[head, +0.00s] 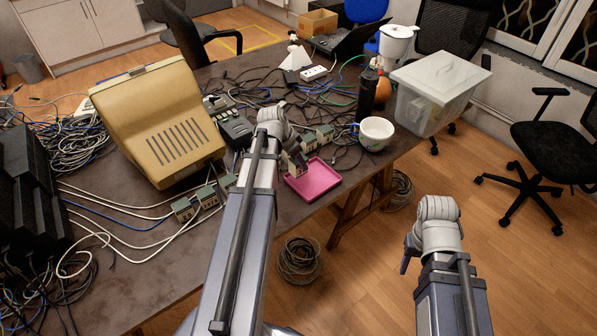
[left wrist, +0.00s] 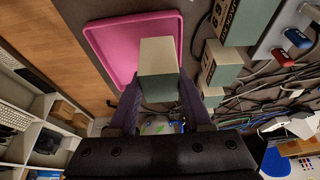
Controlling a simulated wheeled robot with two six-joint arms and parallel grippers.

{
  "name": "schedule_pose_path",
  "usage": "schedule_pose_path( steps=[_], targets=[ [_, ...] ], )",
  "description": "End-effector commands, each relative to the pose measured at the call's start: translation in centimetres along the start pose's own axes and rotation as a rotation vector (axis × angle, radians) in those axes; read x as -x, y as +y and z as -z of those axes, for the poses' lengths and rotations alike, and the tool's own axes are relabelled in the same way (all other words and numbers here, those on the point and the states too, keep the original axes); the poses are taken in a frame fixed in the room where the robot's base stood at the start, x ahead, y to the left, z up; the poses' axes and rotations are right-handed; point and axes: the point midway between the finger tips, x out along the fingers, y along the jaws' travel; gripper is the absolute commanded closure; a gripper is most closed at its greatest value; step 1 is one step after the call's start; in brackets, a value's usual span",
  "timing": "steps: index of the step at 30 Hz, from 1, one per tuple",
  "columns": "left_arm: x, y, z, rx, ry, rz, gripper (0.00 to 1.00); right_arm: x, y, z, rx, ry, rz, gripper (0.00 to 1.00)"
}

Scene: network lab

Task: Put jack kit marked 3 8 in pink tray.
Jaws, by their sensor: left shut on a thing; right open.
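My left gripper (left wrist: 156,95) is shut on a small beige-and-green jack kit (left wrist: 158,58). In the left wrist view the kit overlaps the right part of the pink tray (left wrist: 108,62); its height above the tray is hard to tell. No marking on the kit is readable. In the head view the pink tray (head: 318,181) lies near the table's edge, and my left gripper (head: 294,166) is at its left rear, partly hidden by my arm. My right gripper (head: 405,264) is open and empty, off the table's right side.
More jack kits (head: 308,141) stand just behind the tray, and several others (head: 185,209) stand left of my left arm. A white cup (head: 376,133) and a dark bottle (head: 367,92) are to the tray's right. A tan monitor (head: 160,125) and tangled cables crowd the table.

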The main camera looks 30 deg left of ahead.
Motion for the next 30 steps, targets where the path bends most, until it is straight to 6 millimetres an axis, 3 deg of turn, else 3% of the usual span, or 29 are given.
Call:
schedule_pose_path(
  steps=[9, 22, 23, 30],
  targets=[
    [-3.4, 0.0, -1.4, 0.000, 0.000, 0.000, 1.00, -3.7, -0.3, 0.2, 0.000, 0.000, 0.000, 0.50],
    [-3.7, 0.0, -1.5, 0.000, 0.000, 0.000, 1.00, -4.0, -0.4, 0.2, 0.000, 0.000, 0.000, 0.50],
    [-3.7, 0.0, -1.5, 0.000, 0.000, 0.000, 0.49, -4.0, -0.4, 0.2, 0.000, 0.000, 0.000, 0.50],
    [-3.6, 0.0, -1.5, 0.000, 0.000, 0.000, 0.22, -3.8, -0.4, 0.2, 0.000, 0.000, 0.000, 0.50]
  ],
)
